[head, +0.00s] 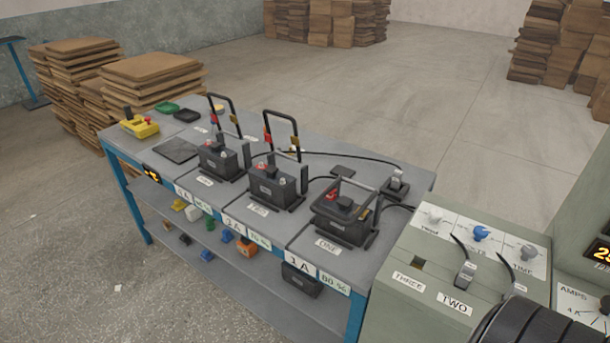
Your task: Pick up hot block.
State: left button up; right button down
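Three dark battery blocks stand in a row on the grey bench (283,233). The left block (222,165) and the middle block (275,190) have tall black handles standing up, with red clips hanging on them. The right block (340,228) has its handle low over its top and the label "ONE" (328,245) in front. Another dark block (301,280) is below the bench top, near the "1 A" and "80 %" tags. I cannot tell which block is hot. Neither of my grippers shows in the head view.
A grey-green charger cabinet (392,304) with knobs, plugs and "THREE" and "TWO" labels stands at the right. Black cables cross the bench's back. A yellow tool (140,126) lies at its left end. Small parts sit on the lower shelf. Cardboard stacks (152,72) stand behind.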

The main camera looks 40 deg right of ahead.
aim_at(272, 186)
jog(key=z, duration=0.9)
jog(key=i+j, duration=0.1)
jog(key=j, duration=0.1)
